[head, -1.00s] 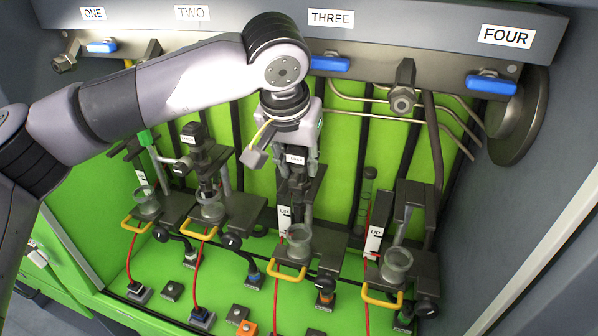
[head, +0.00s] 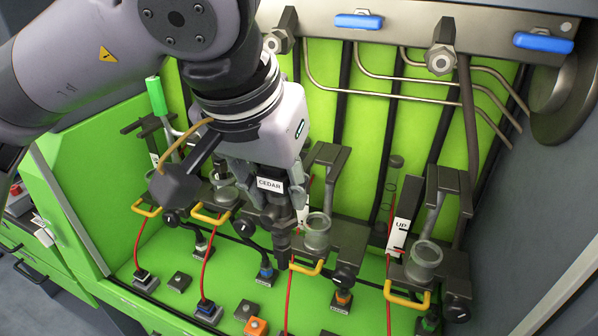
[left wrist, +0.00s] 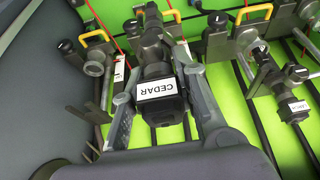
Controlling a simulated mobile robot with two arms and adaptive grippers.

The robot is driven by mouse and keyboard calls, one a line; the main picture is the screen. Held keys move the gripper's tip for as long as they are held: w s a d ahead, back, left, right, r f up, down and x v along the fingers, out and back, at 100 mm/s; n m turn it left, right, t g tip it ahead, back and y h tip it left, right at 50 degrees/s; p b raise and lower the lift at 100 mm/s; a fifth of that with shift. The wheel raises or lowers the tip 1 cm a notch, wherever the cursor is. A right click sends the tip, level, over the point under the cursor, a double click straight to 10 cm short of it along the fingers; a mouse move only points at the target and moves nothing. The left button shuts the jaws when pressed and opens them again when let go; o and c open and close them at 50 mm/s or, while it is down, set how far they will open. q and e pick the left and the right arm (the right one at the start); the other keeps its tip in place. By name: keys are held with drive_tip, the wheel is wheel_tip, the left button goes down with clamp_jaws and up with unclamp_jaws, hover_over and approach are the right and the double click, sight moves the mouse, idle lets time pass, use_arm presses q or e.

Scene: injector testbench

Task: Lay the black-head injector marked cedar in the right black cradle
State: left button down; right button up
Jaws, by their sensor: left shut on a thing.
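My left gripper (head: 280,195) is shut on the black-head injector (head: 282,222), its white label reading CEDAR. The injector hangs roughly upright, head up, in front and left of the third station's dark stand (head: 328,155). In the left wrist view the injector (left wrist: 156,60) lies between both fingers (left wrist: 160,105), label facing the camera. The rightmost dark stand (head: 447,182), with a glass cup (head: 424,260), holds no injector. Which part is the right black cradle I cannot tell. My right gripper is out of view.
Another labelled injector (left wrist: 290,108) stands at right in the left wrist view. Yellow handles (head: 408,298), a glass cup (head: 317,231) and a white UP plate (head: 402,225) stand close by. Plugs and red cables cover the green floor; a grey wall (head: 540,190) is at right.

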use_arm(q)
drive_tip(key=shift+s+a, duration=0.2)
drive_tip(key=shift+s, duration=0.4)
drive_tip(key=shift+s+a, duration=0.2)
drive_tip(key=shift+s, duration=0.35)
drive_tip(key=shift+s+r, duration=0.1)
drive_tip(key=shift+r, duration=0.1)
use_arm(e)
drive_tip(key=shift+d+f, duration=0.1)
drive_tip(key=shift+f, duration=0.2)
use_arm(q)
drive_tip(key=shift+r, duration=0.45)
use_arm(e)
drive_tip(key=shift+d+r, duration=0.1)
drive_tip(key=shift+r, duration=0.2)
